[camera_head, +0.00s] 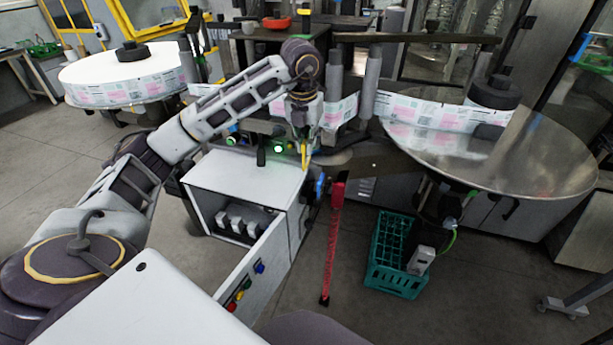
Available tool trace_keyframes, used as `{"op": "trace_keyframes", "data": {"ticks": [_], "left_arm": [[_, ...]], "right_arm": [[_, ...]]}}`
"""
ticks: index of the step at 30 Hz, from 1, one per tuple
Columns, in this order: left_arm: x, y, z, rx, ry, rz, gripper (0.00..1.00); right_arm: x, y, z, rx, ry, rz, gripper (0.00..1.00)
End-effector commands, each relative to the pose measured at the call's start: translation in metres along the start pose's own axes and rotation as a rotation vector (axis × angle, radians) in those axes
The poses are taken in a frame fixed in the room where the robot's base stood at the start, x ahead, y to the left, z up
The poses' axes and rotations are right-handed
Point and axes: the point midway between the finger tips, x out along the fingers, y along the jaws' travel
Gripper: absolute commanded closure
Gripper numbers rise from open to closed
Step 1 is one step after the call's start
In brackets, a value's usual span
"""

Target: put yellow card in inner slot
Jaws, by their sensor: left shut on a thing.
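The yellow card (304,154) shows as a thin upright strip below my left gripper (303,138). My left gripper points down and is shut on the card, above the back right corner of the white cabinet (248,175). Most of the card is hidden by the fingers or seen edge-on. A small blue piece (319,184) shows at the cabinet's right side, to the right of and below the card. I cannot make out the inner slot from this view. My right gripper is not in view.
A labelled reel (125,75) lies at the left and a round metal platter (500,150) at the right. A red strap-like bar (333,240) stands right of the cabinet's open door (250,275). A green crate (395,280) sits on the floor. A lit green button (279,148) is close by.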

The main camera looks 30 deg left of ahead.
Motion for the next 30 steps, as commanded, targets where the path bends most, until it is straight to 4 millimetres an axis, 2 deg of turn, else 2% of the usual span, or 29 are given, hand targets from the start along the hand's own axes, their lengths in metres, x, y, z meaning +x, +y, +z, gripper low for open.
{"op": "trace_keyframes", "data": {"ticks": [9,16,21,30], "left_arm": [[0.046,0.0,-0.008,0.001,0.004,0.001,1.0],[0.076,0.0,-0.012,0.001,0.003,0.0,1.0],[0.084,0.0,-0.013,0.0,0.0,0.0,1.0],[0.085,0.0,-0.013,0.0,0.0,0.0,1.0]], "right_arm": [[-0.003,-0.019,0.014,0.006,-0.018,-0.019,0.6],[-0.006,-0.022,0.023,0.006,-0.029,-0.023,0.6],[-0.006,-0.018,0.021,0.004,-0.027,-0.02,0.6],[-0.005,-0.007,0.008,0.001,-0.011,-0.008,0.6]]}}
